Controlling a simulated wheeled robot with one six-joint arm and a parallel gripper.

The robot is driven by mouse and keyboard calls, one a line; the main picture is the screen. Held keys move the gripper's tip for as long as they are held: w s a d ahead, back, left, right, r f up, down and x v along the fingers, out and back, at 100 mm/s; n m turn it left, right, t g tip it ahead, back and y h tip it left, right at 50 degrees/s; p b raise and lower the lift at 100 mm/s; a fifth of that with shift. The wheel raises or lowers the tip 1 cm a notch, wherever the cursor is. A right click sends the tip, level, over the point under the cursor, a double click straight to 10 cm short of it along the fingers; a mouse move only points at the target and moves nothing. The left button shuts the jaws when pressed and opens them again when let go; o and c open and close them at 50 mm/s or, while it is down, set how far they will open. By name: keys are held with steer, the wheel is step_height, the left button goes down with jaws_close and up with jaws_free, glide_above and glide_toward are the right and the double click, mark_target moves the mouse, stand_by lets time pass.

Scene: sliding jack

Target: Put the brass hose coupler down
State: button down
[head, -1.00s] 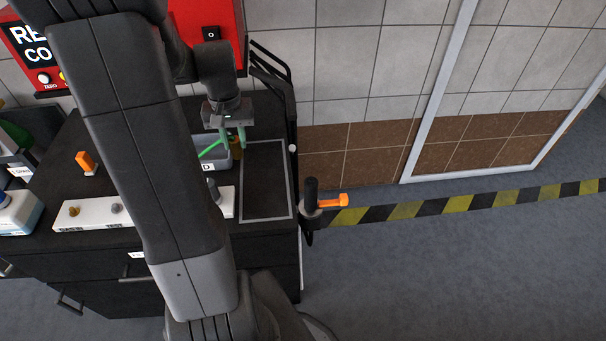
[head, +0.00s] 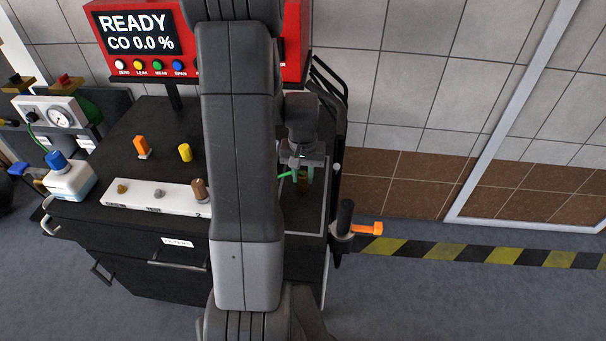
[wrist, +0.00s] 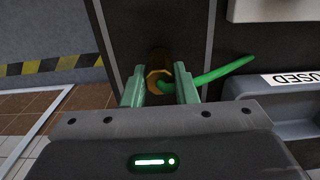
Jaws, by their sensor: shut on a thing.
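The brass hose coupler (wrist: 158,80) sits between the two green fingers of my gripper (wrist: 160,92) in the wrist view. My gripper is shut on it. A green hose-like piece (wrist: 218,72) runs from the coupler to the right. In the head view, my gripper (head: 303,174) is over the pale-outlined rectangle (head: 303,214) on the right of the black cart top, with the brown-gold coupler (head: 303,187) below its fingers. I cannot tell whether the coupler touches the surface. My arm hides part of the cart.
A grey bin labelled USED (wrist: 262,108) is close to the right of my gripper in the wrist view. A white strip (head: 140,196) with small fittings lies left on the cart. A black handle with an orange lever (head: 368,228) stands at the cart's right side.

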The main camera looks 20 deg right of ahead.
mark_target(303, 174)
steer(key=shift+f, duration=0.2)
steer(key=c, duration=1.1)
jaws_free()
steer(key=shift+c, duration=0.2)
step_height(303, 174, up, 12)
steer(key=shift+r, duration=0.15)
